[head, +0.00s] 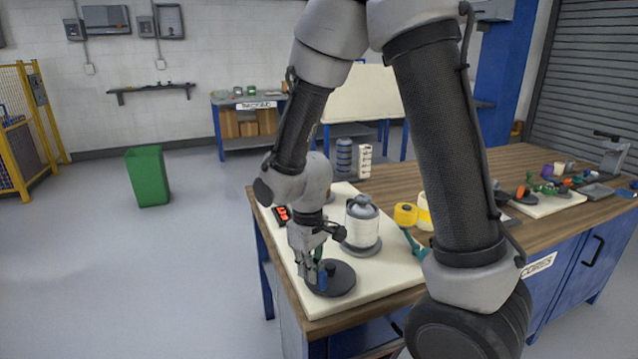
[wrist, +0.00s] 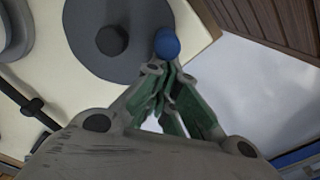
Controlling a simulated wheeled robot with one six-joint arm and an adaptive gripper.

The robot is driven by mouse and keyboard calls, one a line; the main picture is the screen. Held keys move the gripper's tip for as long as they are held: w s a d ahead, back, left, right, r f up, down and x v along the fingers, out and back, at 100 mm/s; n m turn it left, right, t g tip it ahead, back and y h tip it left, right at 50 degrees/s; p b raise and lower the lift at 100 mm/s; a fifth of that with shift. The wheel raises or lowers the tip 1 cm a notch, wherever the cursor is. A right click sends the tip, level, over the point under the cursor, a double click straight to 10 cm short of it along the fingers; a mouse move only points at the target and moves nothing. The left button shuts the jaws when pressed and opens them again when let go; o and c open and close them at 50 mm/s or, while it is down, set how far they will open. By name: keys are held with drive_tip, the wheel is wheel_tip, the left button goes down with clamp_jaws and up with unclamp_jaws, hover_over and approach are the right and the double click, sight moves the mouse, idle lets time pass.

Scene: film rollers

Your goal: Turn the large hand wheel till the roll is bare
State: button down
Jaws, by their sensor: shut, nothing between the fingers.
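The hand wheel (head: 343,279) is a dark grey disc lying flat near the front corner of the cream board. It also shows in the wrist view (wrist: 90,58), with a black hub (wrist: 111,40) and a blue knob (wrist: 167,42) near its rim. My gripper (head: 318,276) is low over the wheel, fingers pointing down. In the wrist view its closed fingertips (wrist: 164,70) are right beside the blue knob, with nothing between them; I cannot tell if they touch it. The roll (head: 361,228) stands upright behind the wheel, with white film wound around it under a grey cap.
The cream board (head: 375,283) lies on a wooden workbench (head: 420,178). A small red-lit display (head: 281,213) is at the board's left edge. Yellow rolls (head: 405,214) stand right of the roll. My arm crosses the middle of the head view. Open floor lies left of the bench.

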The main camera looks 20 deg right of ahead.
sight(322, 274)
drive_tip(key=shift+s, duration=0.5)
drive_tip(key=shift+s+d, duration=0.45)
drive_tip(key=shift+s, duration=0.2)
drive_tip(key=shift+s+d, duration=0.4)
drive_tip(key=shift+s, duration=0.2)
drive_tip(key=shift+d, duration=0.1)
drive_tip(key=shift+s+d, duration=0.25)
drive_tip(key=shift+d, duration=0.35)
wheel_tip(322, 274, up, 7)
